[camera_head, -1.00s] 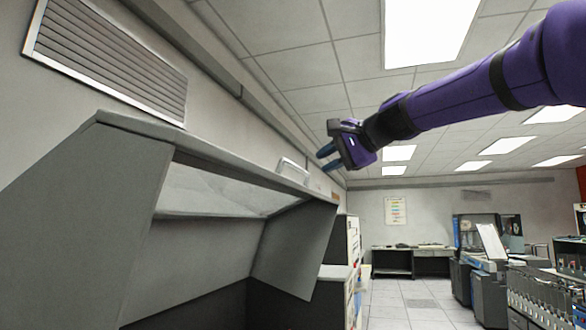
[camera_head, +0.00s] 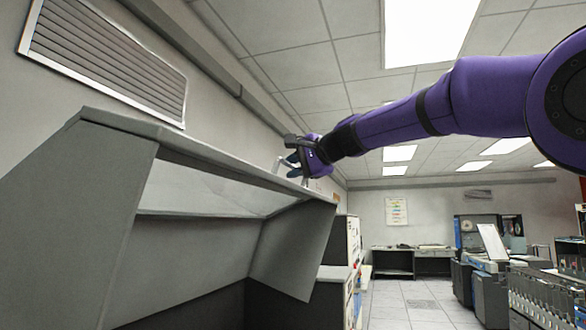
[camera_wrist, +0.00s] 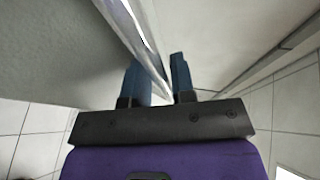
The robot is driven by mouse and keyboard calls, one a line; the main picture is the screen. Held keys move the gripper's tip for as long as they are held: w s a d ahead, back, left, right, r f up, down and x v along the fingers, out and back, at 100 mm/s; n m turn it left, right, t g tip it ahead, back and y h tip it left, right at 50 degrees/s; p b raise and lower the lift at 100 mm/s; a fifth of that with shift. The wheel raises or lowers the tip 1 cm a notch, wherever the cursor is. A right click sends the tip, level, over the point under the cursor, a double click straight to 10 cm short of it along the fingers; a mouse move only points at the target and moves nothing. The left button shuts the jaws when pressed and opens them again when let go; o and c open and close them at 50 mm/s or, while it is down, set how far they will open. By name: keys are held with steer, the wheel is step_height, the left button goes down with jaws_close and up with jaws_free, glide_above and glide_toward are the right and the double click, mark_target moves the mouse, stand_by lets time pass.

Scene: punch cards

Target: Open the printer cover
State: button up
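The printer cover (camera_head: 112,140) is a large grey hood with a slanted, see-through window (camera_head: 205,188). A light metal bar handle (camera_head: 280,166) stands on its upper edge towards the far end. My gripper (camera_head: 293,164) is at this handle, reaching in from the right. In the wrist view the two blue fingers of my gripper (camera_wrist: 160,80) are apart. The shiny handle (camera_wrist: 138,32) runs diagonally between them and covers part of the left finger. A thin gap shows beside the right finger. Firm contact with the handle cannot be seen.
A wall vent (camera_head: 105,65) is above and behind the cover. A light cabinet (camera_head: 348,240) stands past the cover's far end. Open tiled floor (camera_head: 405,300) lies to the right, with other machines (camera_head: 490,260) beyond. The air above the cover is clear.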

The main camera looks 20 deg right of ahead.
steer(key=shift+a, duration=0.1)
jaws_close()
steer(key=s+d+f, duration=0.1)
steer(key=f, duration=0.1)
steer(key=s+d+f, duration=0.1)
steer(key=d+f, duration=0.1)
steer(key=s+d+f, duration=0.1)
steer(key=f, duration=0.1)
steer(key=shift+s+d+f, duration=0.1)
steer(key=shift+d+f, duration=0.15)
steer(key=shift+f, duration=0.1)
jaws_free()
steer(key=v, duration=1)
steer(key=shift+s+d+r, duration=0.15)
steer(key=shift+s, duration=0.2)
